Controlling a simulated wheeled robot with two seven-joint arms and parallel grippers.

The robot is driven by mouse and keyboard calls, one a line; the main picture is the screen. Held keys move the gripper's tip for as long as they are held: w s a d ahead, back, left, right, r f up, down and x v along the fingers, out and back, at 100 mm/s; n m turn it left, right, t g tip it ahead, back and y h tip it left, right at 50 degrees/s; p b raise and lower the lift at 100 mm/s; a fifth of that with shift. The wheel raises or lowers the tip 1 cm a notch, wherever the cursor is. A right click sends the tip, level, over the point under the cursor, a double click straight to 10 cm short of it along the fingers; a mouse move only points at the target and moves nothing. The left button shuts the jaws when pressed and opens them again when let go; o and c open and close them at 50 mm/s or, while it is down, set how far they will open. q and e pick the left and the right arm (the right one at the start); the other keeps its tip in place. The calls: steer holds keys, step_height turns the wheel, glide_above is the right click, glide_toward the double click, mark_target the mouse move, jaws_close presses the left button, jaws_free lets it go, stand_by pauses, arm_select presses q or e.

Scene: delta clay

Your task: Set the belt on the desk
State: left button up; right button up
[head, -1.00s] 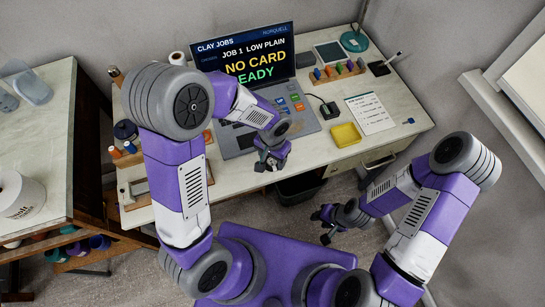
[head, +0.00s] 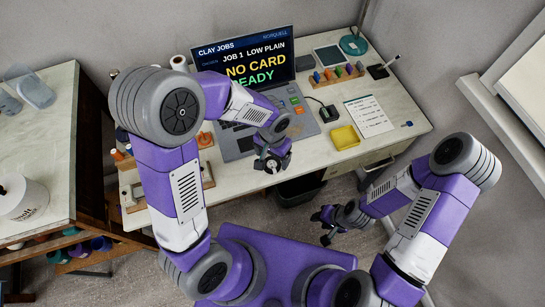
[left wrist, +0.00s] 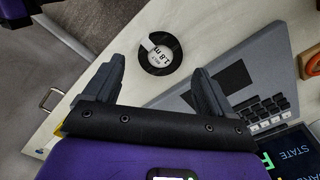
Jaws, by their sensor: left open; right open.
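A flat black ring with a white label reading "1.8 m", which looks like the coiled belt (left wrist: 160,54), appears in the left wrist view against the pale top of the desk (left wrist: 103,42). In the head view the ring (head: 271,165) is near the desk's front edge, partly covered by my left gripper (head: 268,155). My left gripper's fingers (left wrist: 160,68) are apart, with the ring just beyond and between their tips. I see no finger pressing on it. My right gripper (head: 326,224) is open and empty, low in front of the desk.
A computer (head: 240,138) with a screen reading "NO CARD READY" stands behind my left gripper. A yellow tray (head: 345,137), a printed sheet (head: 369,116) and a row of coloured pegs (head: 338,74) are to the right. A side table (head: 45,130) is at left.

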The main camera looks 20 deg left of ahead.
mark_target(272, 163)
arm_select(q)
step_height(272, 163, up, 9)
steer(key=p, duration=0.2)
arm_select(e)
step_height(272, 163, up, 3)
stand_by(0.4)
